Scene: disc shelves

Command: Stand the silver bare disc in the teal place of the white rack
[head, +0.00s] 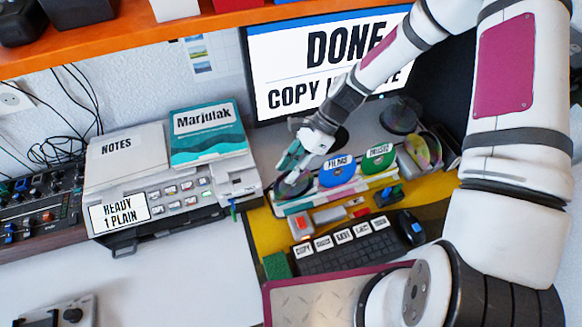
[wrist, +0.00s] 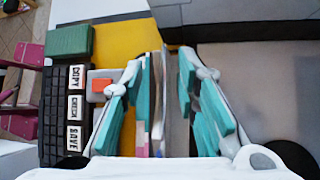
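The silver bare disc (head: 295,184) stands on edge at the left end of the white rack (head: 325,201) in the head view. Below my gripper (head: 289,160), its lower part sits behind the rack's front. In the wrist view my gripper (wrist: 159,80) has its teal-padded fingers spread wide, one on each side of the thin upright edges of the disc and rack (wrist: 146,105). A gap shows beside the right finger.
A blue FILMS disc (head: 338,172) and a green MUSIC disc (head: 379,158) stand farther right along the rack. A keyboard (head: 345,244) and a red button (head: 301,222) lie in front. The monitor (head: 325,60) behind reads DONE. A printer (head: 165,195) stands to the left.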

